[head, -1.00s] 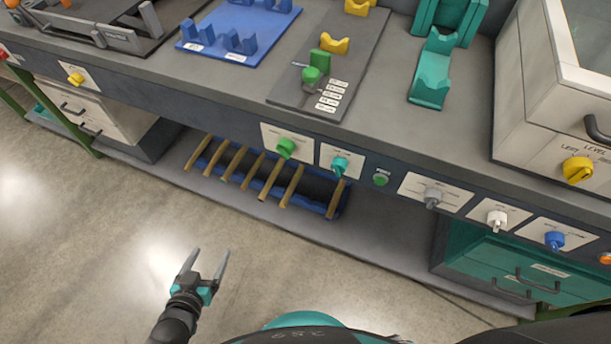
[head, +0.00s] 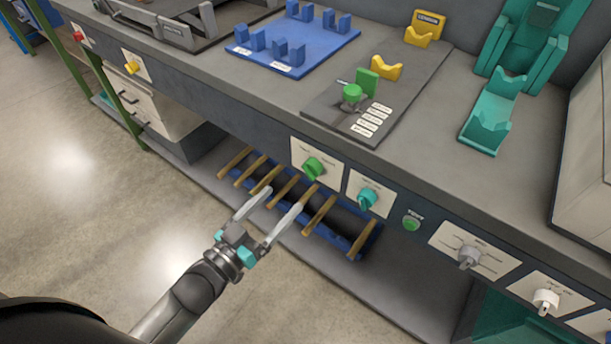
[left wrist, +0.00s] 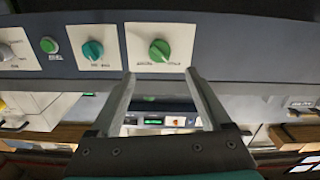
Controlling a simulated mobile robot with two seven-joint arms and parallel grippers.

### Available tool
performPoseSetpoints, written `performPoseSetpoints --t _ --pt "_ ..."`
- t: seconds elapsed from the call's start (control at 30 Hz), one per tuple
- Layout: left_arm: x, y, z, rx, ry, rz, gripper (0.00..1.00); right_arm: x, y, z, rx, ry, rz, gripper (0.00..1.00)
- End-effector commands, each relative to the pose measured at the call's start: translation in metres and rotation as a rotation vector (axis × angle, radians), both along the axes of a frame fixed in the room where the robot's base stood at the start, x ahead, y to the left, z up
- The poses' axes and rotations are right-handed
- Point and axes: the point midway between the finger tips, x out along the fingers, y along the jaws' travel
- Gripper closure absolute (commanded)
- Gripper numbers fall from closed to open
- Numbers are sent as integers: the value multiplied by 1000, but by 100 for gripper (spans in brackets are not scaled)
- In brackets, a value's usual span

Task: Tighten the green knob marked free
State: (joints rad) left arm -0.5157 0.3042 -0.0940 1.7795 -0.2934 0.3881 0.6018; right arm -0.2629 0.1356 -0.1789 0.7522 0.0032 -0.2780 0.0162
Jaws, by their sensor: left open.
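A green knob (head: 314,167) sits on a white plate on the bench's front panel; the plate's lettering is too small to read. The knob also shows in the left wrist view (left wrist: 160,50), just beyond the fingertips and between their lines. My right gripper is not in view.
Right of the green panel knob are a teal knob (head: 366,199), a green button (head: 411,223), a grey knob (head: 469,257) and a white knob (head: 545,301). A blue rack (head: 372,243) with wooden rods lies below. Floor at left is clear.

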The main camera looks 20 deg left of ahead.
Motion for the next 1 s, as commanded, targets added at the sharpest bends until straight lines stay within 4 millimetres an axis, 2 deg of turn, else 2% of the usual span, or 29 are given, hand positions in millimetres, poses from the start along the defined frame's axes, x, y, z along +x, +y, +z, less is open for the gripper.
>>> performPoseSetpoints --t 0.03,0.2,0.5,0.7,1.0 --pt "11 -3 -1 0 -3 0 19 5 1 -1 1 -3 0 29" --pt "39 -14 -1 0 -3 0 19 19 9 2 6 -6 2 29" --pt "77 -27 -1 1 0 1 19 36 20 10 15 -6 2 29" --pt "86 -31 -1 1 2 1 19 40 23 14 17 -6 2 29" --pt "86 -31 -1 1 3 1 20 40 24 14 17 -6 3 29"
